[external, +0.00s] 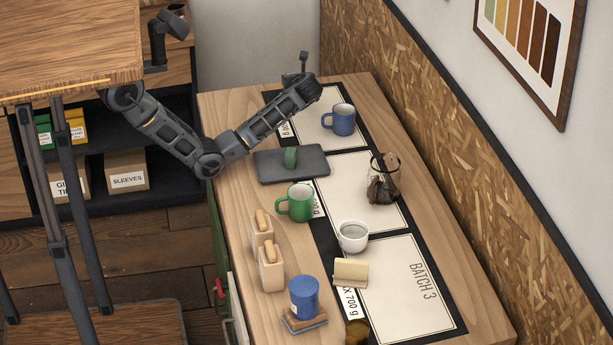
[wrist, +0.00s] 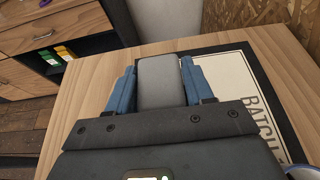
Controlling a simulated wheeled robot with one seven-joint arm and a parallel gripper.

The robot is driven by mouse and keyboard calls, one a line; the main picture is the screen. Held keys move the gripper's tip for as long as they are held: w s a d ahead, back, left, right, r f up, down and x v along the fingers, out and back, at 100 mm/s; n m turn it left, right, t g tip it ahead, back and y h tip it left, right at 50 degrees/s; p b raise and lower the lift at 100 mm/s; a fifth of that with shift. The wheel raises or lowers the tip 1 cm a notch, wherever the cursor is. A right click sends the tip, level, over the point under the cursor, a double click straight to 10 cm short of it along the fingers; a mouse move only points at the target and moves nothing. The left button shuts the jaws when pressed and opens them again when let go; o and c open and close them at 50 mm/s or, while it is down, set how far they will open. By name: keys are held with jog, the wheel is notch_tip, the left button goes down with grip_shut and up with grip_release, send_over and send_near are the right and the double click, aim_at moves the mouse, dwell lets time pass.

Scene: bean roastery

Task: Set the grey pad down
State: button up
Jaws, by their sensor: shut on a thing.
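The grey pad (wrist: 160,90) is a flat, rounded slab in the wrist view, between the two blue fingers of my gripper (wrist: 158,66). The gripper is shut on it, one finger at each side. The pad is low over the bare wood of the counter (wrist: 95,95), left of a dark-bordered white sheet. I cannot tell whether it touches the wood. In the external view my arm's end is at the counter's far end, and the fingers and pad are hidden there.
A dark tray (external: 266,168) with a green item lies under my forearm. A blue mug (external: 343,123) stands on the far sheet. A glass carafe (external: 384,188), green mug (external: 296,203) and white cup (external: 353,237) stand nearer. Bare wood shows along the counter's left edge.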

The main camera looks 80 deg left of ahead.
jog(key=x, duration=0.4)
jog(key=f+x, duration=0.1)
jog(key=x, duration=0.4)
jog(key=w+x, duration=0.1)
jog(key=x, duration=0.3)
jog(key=shift+d+f+b, duration=0.15)
jog(key=shift+f+b, duration=0.2)
jog(key=shift+f, duration=2.05)
jog(key=shift+f, duration=0.1)
jog(key=o, duration=1.1)
